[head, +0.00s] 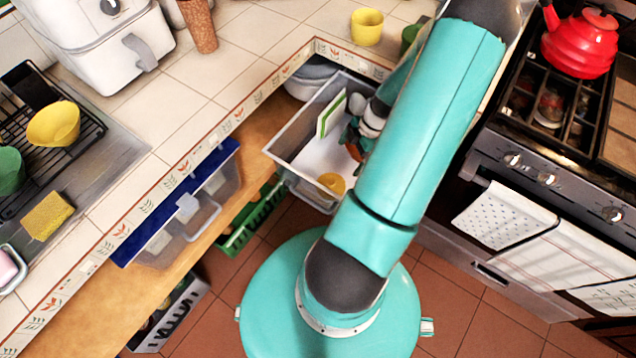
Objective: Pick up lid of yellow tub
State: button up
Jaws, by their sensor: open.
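A small yellow round thing (332,184) lies at the near end of an open grey-walled drawer (292,135). It may be the yellow tub or its lid; I cannot tell which. A yellow cup-like tub (366,27) stands on the tiled counter at the back, with no separate lid that I can make out. My gripper (352,138) is over or inside the drawer, beyond the yellow round thing and apart from it. It is open, small in view and partly hidden by my teal arm. I see nothing held in it.
A green-edged white item (331,116) stands in the drawer. A blue-lidded clear box (200,200) sits on the shelf at left. A yellow bowl (54,124) is on the dish rack. A stove with a red kettle (580,45) is at right.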

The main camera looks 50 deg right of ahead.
aim_at(333, 181)
jog(key=x, duration=1.4)
jog(key=shift+s+a+f, duration=0.1)
jog(key=shift+a+f, duration=0.05)
jog(key=c, duration=0.7)
